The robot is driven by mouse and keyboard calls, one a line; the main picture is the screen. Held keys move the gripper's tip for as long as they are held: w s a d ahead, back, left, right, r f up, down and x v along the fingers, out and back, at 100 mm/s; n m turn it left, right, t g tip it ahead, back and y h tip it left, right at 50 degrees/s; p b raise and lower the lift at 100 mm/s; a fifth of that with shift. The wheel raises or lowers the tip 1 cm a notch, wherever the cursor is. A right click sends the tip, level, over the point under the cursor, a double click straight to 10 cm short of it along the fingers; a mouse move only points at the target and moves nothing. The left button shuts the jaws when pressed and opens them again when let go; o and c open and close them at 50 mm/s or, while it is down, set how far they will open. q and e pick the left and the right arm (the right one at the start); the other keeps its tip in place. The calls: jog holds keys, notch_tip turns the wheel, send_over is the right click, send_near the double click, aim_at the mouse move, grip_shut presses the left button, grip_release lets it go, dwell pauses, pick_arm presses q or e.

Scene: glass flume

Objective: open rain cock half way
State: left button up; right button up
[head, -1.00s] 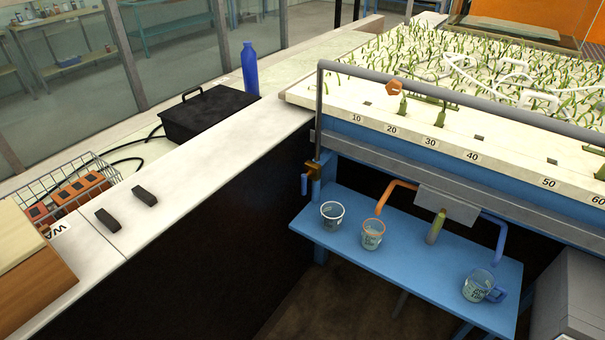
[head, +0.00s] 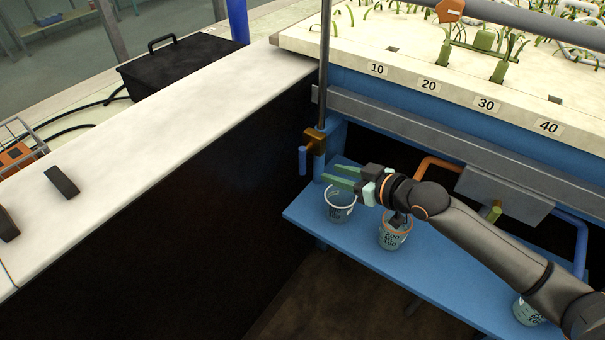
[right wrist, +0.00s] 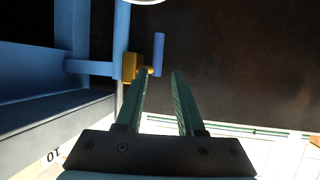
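The rain cock is a brass valve body (head: 315,141) at the foot of a grey upright pipe, with a blue lever handle (head: 302,160) that hangs down. In the right wrist view the brass body (right wrist: 130,67) and the blue handle (right wrist: 158,53) show just beyond the fingertips. My right gripper (head: 330,173) reaches in from the right, just right of the handle. Its two green fingers (right wrist: 158,75) are open, with nothing between them. The handle seems to lie ahead of the gap, apart from the fingers. My left gripper is not in view.
A blue shelf (head: 310,222) below holds a white-rimmed cup (head: 341,212) under my gripper and an orange-rimmed cup (head: 393,240) under my wrist. An orange pipe (head: 440,164) is behind my arm. A white-topped wall (head: 170,135) stands to the left.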

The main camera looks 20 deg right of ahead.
aim_at(305, 162)
jog(key=b+x, duration=0.1)
jog(key=x, duration=0.7)
jog(key=b+x, duration=0.1)
jog(key=x, duration=0.3)
jog(key=shift+w+r+b, duration=0.2)
jog(key=shift+w+b, duration=0.1)
jog(key=shift+w, duration=0.05)
grip_shut()
dwell(1.0)
